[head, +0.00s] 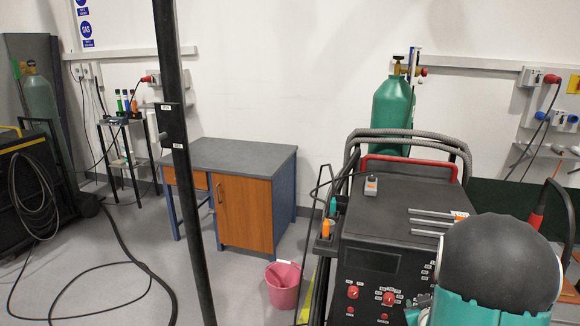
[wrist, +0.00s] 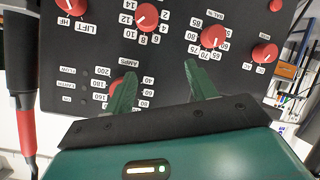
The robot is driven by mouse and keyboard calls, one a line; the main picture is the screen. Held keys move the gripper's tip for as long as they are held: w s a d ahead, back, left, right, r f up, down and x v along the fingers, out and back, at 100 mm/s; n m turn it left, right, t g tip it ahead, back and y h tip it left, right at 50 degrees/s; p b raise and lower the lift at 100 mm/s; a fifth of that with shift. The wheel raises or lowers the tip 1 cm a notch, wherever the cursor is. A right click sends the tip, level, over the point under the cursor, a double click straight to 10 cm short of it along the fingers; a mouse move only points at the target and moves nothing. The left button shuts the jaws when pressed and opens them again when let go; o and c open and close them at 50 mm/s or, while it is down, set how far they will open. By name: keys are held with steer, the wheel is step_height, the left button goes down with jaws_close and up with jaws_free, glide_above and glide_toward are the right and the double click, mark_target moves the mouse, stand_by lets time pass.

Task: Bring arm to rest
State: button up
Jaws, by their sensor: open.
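My gripper (wrist: 160,70) shows in the wrist view with its two green fingers apart and nothing between them. The fingers are in front of a black control panel (wrist: 180,50) with several red knobs and white number scales. One finger partly covers the AMPS knob (wrist: 117,86). I cannot tell whether the fingers touch the panel. In the head view my arm's dark rounded joint and teal link fill the lower right, and the gripper itself is hidden. The welding machine (head: 372,264) stands beside the arm, with red knobs on its front.
A green gas cylinder (head: 392,115) stands behind the machine. A black upright post (head: 178,140) crosses the left half. A desk with an orange door (head: 243,213) stands by the wall, with a pink bucket (head: 283,286) near it. Cables (head: 120,262) lie on the left floor.

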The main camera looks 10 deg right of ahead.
steer(key=s+a+r+g+y, duration=0.1)
steer(key=a+r+y, duration=0.1)
steer(key=a+r, duration=0.55)
steer(key=a+r+g+y, duration=0.1)
steer(key=a+r, duration=0.4)
steer(key=a, duration=0.6)
steer(key=s+a+r+g+y, duration=0.1)
steer(key=s+a+r, duration=0.2)
steer(key=s+a, duration=0.5)
steer(key=s+a+r+g+y, duration=0.2)
steer(key=s+a+r, duration=0.1)
steer(key=s+a, duration=0.4)
steer(key=shift+s+a+r+n+g, duration=0.3)
steer(key=shift+s+a+n, duration=0.1)
steer(key=shift+s, duration=0.3)
